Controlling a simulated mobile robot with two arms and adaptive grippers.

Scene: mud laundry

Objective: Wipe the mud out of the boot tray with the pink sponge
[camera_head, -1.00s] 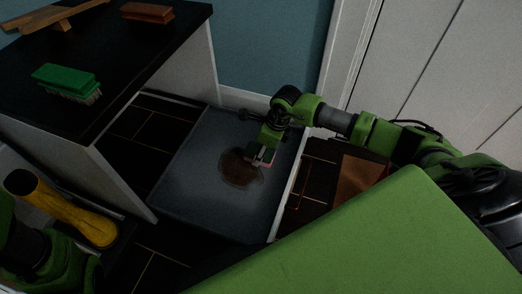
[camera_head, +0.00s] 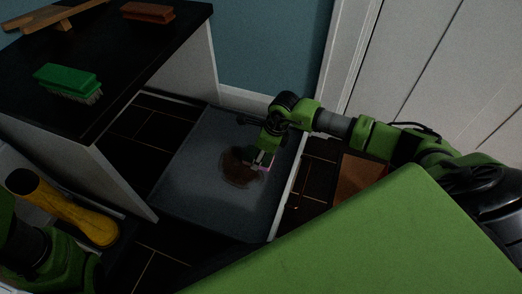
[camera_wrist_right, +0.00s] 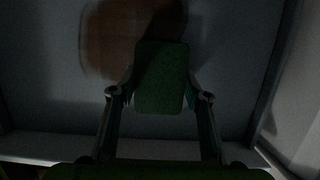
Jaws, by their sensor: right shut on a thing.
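The grey boot tray (camera_head: 192,185) lies on the dark floor, with a brown mud patch (camera_head: 238,170) near its middle. My right gripper (camera_head: 262,160) is low over the tray at the right edge of the mud. It is shut on the sponge, a sliver of which shows pink (camera_head: 271,166) in the head view. In the right wrist view the sponge (camera_wrist_right: 162,80) shows a dark green face between the fingers, with the brown mud (camera_wrist_right: 108,40) beside and beyond it. I cannot tell whether the sponge touches the tray. My left gripper's fingers are not visible.
A black-topped bench (camera_head: 120,60) stands at the left, with a green brush (camera_head: 66,80) and a brown brush (camera_head: 147,12) on it. A yellow boot (camera_head: 65,212) lies at lower left. A brown mat (camera_head: 358,178) and white door (camera_head: 440,70) are at the right.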

